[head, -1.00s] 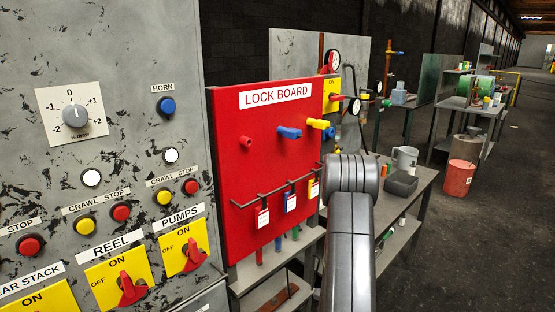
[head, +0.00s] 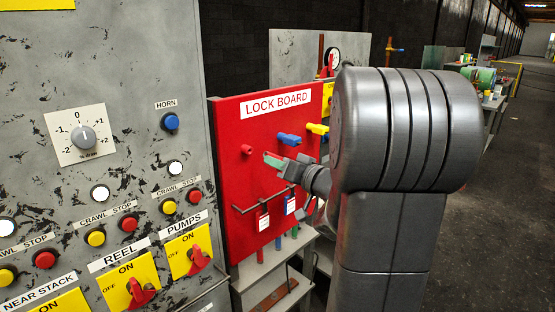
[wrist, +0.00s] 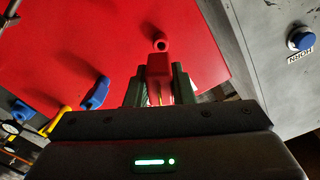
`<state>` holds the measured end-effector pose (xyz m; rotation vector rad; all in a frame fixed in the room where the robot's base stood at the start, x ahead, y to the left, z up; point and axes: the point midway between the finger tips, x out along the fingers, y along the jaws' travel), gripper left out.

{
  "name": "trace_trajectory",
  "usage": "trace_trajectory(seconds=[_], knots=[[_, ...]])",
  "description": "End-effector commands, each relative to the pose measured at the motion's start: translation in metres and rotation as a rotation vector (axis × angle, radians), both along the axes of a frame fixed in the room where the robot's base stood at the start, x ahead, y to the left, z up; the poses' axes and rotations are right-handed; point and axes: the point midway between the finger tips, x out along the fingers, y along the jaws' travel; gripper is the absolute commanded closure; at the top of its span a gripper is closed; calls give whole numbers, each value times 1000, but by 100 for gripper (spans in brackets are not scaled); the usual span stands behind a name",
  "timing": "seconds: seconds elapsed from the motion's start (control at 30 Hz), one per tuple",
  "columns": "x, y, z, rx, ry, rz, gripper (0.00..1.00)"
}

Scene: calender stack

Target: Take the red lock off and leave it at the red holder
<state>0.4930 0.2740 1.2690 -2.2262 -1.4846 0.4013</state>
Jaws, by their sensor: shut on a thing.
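The red holder (head: 247,150) is a short red peg on the red lock board (head: 228,205), left of the blue and yellow pegs. It also shows in the wrist view (wrist: 160,44), just above the jaws. My gripper (head: 280,163) is in front of the board, right of the red holder. In the wrist view my gripper (wrist: 157,88) is shut on a red block-like lock (wrist: 157,68), held between its two dark green fingers. The lock's end points at the red holder; whether they touch I cannot tell.
A blue lock (head: 289,139) and a yellow lock (head: 317,129) sit on the board to the right. A rail (head: 258,199) with hanging tags runs below. The control panel (head: 90,130) with knobs and red switches stands at left. My arm covers the right middle.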

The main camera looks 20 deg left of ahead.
Motion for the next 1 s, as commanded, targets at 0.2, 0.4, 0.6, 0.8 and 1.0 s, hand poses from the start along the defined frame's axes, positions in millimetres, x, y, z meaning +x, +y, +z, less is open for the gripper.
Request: trace_trajectory(seconds=[0.2,0.4,0.6,0.8,1.0], knots=[[-1,0,1,-1,-3,2,100],[-1,0,2,-1,-3,1,100],[0,3,1,-2,-6,3,100],[6,18,1,-2,-6,3,100],[12,31,2,-1,-6,3,100]])
